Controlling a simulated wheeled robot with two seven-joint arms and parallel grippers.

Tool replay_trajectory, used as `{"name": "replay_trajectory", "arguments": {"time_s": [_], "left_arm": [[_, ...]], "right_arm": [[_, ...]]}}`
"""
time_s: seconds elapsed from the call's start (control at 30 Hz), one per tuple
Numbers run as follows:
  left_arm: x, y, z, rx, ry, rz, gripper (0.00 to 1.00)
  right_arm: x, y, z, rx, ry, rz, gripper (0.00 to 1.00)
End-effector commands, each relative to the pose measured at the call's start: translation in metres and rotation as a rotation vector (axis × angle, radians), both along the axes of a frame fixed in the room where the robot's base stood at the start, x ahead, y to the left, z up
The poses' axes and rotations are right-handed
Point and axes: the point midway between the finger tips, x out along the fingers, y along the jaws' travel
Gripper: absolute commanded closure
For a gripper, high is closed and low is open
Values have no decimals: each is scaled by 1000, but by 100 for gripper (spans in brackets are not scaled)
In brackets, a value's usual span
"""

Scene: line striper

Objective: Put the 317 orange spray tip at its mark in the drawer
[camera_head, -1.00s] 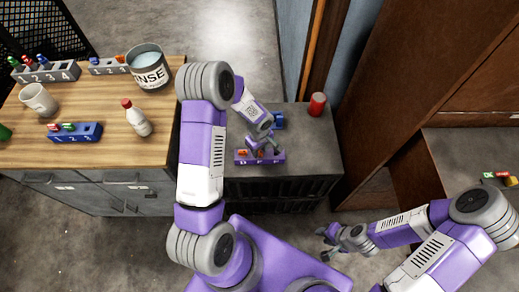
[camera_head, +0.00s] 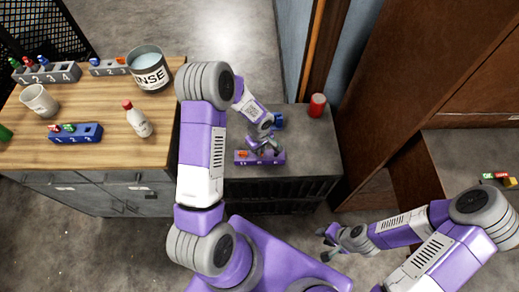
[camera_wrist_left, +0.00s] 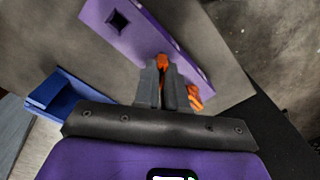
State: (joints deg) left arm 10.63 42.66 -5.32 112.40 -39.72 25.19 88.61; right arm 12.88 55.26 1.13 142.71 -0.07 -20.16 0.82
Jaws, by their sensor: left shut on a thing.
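My left gripper (camera_wrist_left: 163,88) is shut on an orange spray tip (camera_wrist_left: 162,62) at the purple rack (camera_wrist_left: 125,27). I cannot tell whether the tip is still in its hole. A second orange tip (camera_wrist_left: 195,98) shows beside the right finger. In the head view the rack (camera_head: 240,160) stands on the grey cabinet top, with my left gripper (camera_head: 266,149) over its middle. Numbers on the tips are not readable. My right gripper (camera_head: 324,244) looks open and empty, low over the floor. Grey drawer fronts (camera_head: 110,192) under the wooden top look shut; no mark shows.
A blue block (camera_head: 279,120) and a red can (camera_head: 317,104) stand behind the rack. The wooden top (camera_head: 95,105) at left holds a rinse tin (camera_head: 150,75), a white bottle (camera_head: 138,120), a cup (camera_head: 38,99) and several tip racks. The cabinet's right side (camera_head: 320,150) is clear.

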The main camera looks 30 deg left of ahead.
Motion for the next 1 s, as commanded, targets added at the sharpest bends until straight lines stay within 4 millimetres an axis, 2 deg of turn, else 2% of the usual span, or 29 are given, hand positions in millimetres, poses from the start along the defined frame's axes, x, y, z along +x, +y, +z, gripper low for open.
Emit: {"name": "replay_trajectory", "arguments": {"time_s": [0.47,1.0], "left_arm": [[0,0,9,0,1,0,100],[0,0,36,0,0,0,100]], "right_arm": [[0,0,4,0,0,0,64],[0,0,21,0,0,0,64]]}}
